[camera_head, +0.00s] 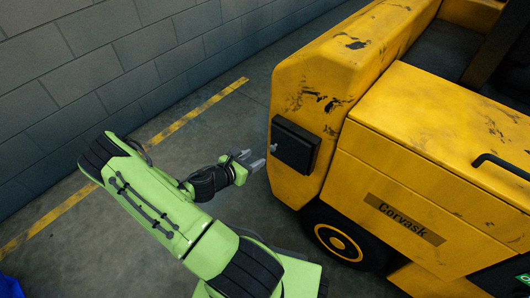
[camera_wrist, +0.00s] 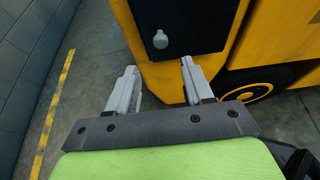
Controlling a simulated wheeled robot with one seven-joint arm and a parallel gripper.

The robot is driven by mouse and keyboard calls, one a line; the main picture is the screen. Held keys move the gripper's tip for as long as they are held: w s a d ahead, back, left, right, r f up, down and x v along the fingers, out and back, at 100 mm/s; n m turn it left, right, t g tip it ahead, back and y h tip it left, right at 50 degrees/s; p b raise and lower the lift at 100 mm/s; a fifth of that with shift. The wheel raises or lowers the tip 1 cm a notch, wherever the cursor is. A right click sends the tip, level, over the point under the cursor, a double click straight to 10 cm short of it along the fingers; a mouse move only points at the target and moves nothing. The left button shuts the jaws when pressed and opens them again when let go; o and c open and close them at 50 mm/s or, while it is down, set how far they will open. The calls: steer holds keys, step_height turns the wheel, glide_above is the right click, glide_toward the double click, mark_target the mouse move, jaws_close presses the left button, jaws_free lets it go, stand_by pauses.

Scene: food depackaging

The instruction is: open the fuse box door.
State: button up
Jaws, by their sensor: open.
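The fuse box is a small black box with a flat door (camera_head: 294,146) on the end face of a yellow vehicle. Its door looks shut. A small light grey round knob (camera_head: 274,148) sits near the door's left edge. In the wrist view the door (camera_wrist: 187,20) is at the top and the knob (camera_wrist: 160,40) is near its lower left. My gripper (camera_head: 255,161) is open and empty, just left of the box. In the wrist view the gripper (camera_wrist: 160,78) has its two grey fingers apart, with the knob beyond the tips, not touching.
The yellow vehicle (camera_head: 415,205) fills the right side, with a black wheel (camera_head: 338,240) below the box. A grey block wall (camera_head: 95,60) runs along the left and back. Open concrete floor with a yellow line (camera_head: 190,120) lies between them.

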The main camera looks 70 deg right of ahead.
mark_target(271, 149)
steer(key=b+x, duration=0.1)
steer(key=x, duration=0.7)
steer(key=shift+s+d+f+b, duration=0.1)
steer(key=shift+s+d+b, duration=0.1)
steer(key=shift+b, duration=0.2)
jaws_close()
